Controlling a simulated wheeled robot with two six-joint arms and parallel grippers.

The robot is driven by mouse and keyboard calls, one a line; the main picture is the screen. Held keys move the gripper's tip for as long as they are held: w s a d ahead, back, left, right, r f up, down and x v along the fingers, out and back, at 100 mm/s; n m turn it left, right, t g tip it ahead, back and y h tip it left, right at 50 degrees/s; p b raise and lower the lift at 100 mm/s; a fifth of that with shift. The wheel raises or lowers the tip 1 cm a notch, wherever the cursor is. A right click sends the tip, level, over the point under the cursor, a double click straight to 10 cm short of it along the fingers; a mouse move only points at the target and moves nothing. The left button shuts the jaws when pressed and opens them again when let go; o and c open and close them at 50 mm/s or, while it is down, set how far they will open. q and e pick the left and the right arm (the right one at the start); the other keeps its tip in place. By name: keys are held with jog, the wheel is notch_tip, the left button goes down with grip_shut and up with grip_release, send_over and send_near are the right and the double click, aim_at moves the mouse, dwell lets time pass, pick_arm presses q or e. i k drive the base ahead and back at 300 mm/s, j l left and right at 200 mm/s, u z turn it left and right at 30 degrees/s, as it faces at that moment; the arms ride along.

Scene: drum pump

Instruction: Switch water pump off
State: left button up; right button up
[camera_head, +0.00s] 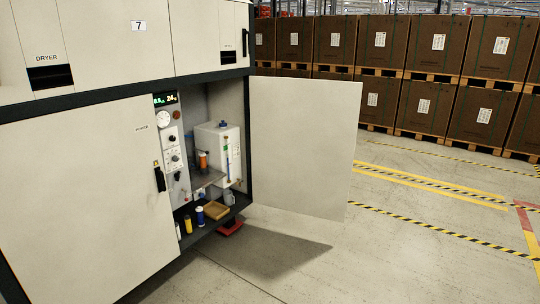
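The machine's cabinet is open, and a narrow grey control panel (173,150) stands at the left of the opening. The panel has a lit green display (165,99), a round white gauge (163,119), a small red-brown button or lamp (178,115) and several knobs or switches below, including one dark knob (177,175). I cannot tell which control belongs to the water pump, nor its setting. A white tank (228,147) with a blue cap stands inside, right of the panel. Neither of my grippers shows in the head view.
The right cabinet door (303,145) stands wide open; the left door (80,195) with a black handle (159,179) looks closed. Bottles and an open tan box (216,210) are on the cabinet floor. A red object (230,227) lies below. Stacked brown crates (408,45) stand behind.

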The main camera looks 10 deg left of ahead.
aim_at(177, 174)
jog(key=i+u, duration=0.1)
jog(key=i, duration=1.05)
jog(key=i+l+u, duration=0.1)
jog(key=i, duration=1.05)
jog(key=i+u, duration=0.3)
jog(key=i, duration=0.25)
jog(key=i+l+u, duration=0.25)
jog(key=i, duration=0.3)
jog(key=i+l+u, duration=0.3)
jog(key=i, duration=0.25)
jog(key=j, duration=0.1)
